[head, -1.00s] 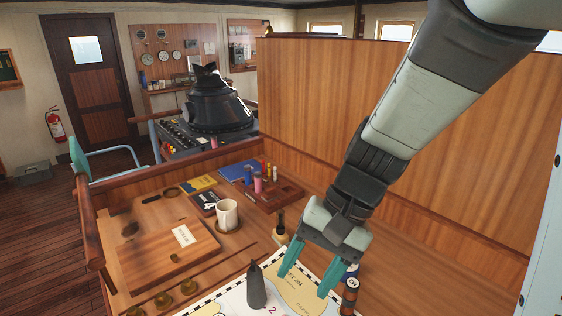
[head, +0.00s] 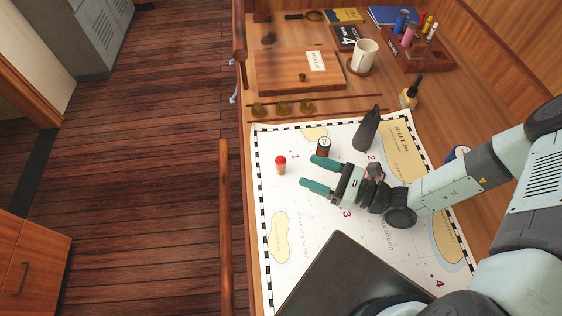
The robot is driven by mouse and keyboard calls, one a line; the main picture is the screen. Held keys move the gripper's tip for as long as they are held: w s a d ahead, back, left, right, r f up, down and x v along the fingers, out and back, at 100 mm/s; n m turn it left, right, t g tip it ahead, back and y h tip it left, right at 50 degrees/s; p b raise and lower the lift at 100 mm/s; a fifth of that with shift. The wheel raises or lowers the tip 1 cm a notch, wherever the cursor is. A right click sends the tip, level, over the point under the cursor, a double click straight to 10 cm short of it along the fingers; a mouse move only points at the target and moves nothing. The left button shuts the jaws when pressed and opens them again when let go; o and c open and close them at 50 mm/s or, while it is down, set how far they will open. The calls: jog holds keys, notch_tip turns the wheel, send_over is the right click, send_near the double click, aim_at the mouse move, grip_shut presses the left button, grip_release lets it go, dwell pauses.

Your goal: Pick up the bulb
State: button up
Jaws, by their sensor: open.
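A small upright piece with a red rounded top and a pale brassy base, which looks like the bulb (head: 281,165), stands on the chart (head: 300,222) near its left edge. My gripper (head: 312,172) is open and empty, to the right of the bulb. Its two teal fingers point left toward the bulb, with a short gap between the fingertips and it. The bulb is fully in view. How high the gripper is above the chart is hard to tell.
A small dark bottle (head: 323,147) stands close above the upper finger. A dark pointed object (head: 367,130) stands behind it. A dark slab (head: 345,280) covers the near chart. A mug (head: 364,54), amber bottle (head: 410,94) and wooden board (head: 285,74) lie farther back.

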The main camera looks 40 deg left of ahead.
aim_at(281, 165)
jog(key=shift+s+a+f+m, duration=0.2)
jog(key=shift+f+m, duration=0.1)
jog(key=shift+a+f+t, duration=0.1)
jog(key=shift+a+t, duration=0.2)
jog(key=a, duration=0.3)
jog(key=s+a, duration=0.1)
jog(key=a, duration=0.2)
jog(key=s+a, duration=0.1)
jog(key=a, duration=0.3)
jog(key=c, duration=1)
